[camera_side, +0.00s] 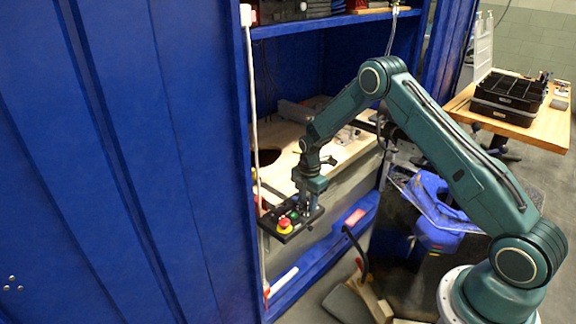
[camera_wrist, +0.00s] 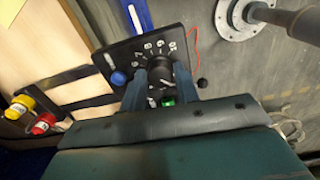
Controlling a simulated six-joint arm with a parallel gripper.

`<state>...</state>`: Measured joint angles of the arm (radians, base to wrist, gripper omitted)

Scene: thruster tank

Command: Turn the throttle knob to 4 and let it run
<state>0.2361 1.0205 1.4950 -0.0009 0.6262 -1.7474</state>
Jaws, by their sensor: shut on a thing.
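The throttle knob (camera_wrist: 181,76) is black and sits on a dark control panel (camera_wrist: 112,57) with white dial marks around it. In the wrist view my gripper (camera_wrist: 162,76) has its two fingers on either side of the knob and is shut on it. I cannot read which number the knob points to. In the side view my gripper (camera_side: 307,205) reaches down onto the panel (camera_side: 268,222), and its fingers hide the knob. A green button (camera_wrist: 168,100) shows just below the knob, partly covered.
A red and yellow stop button (camera_side: 285,225) stands near the gripper. A blue button (camera_wrist: 118,78) lies left of the knob. A blue bar (camera_wrist: 137,14), a thin red wire (camera_wrist: 195,38) and a grey flanged pipe (camera_wrist: 240,18) show beyond. Blue cabinet walls (camera_side: 150,150) enclose the left.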

